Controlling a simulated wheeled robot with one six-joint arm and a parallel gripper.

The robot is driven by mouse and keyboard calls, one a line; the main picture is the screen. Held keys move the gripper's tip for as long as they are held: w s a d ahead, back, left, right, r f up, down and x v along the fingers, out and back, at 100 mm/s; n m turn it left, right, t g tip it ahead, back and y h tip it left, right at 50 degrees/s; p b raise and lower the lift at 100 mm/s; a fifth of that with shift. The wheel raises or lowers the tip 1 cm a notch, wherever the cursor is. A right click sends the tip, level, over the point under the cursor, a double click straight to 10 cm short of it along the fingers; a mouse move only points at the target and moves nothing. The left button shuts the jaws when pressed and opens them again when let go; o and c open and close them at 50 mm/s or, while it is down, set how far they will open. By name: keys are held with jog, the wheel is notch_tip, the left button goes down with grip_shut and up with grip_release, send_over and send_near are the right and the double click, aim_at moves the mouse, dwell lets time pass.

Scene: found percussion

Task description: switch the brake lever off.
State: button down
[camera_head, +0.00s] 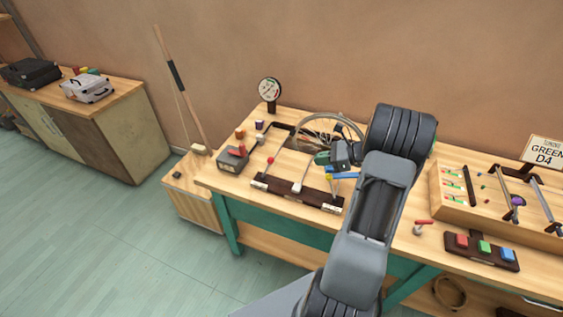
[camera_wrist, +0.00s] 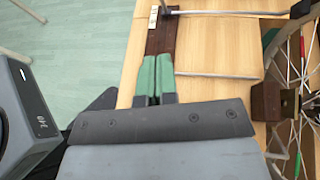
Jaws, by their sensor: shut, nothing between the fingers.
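A dark wooden frame on the bench has a front strip (camera_head: 315,196) with a pale label near each end. A slim metal lever (camera_head: 301,172) with a pale foot crosses to this strip near its middle, and a red-knobbed post (camera_head: 270,161) stands to its left. I cannot tell for sure which part is the brake lever. My gripper (camera_head: 321,158) has green fingertips and is shut and empty, above the frame, right of the slim lever. In the wrist view the shut fingers (camera_wrist: 155,78) appear beside the dark strip (camera_wrist: 162,35) and a metal rod (camera_wrist: 218,75); contact is unclear.
A spoked wheel (camera_head: 330,127) stands behind the frame. A grey box with a red handle (camera_head: 233,159) is at left, and a dial (camera_head: 270,90) stands behind. A button panel (camera_head: 481,250) and slotted board (camera_head: 480,207) lie right. My arm covers the bench's middle.

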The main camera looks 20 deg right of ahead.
jog(key=p, duration=0.1)
send_near(267, 168)
jog(key=shift+w+a+r+p, duration=0.15)
jog(key=shift+w+a+p, duration=0.1)
jog(key=shift+w+a, duration=0.45)
jog(key=shift+w+a+r+p, duration=0.1)
jog(key=shift+w+a+p, duration=0.25)
jog(key=shift+a, duration=0.5)
jog(key=shift+w, duration=0.1)
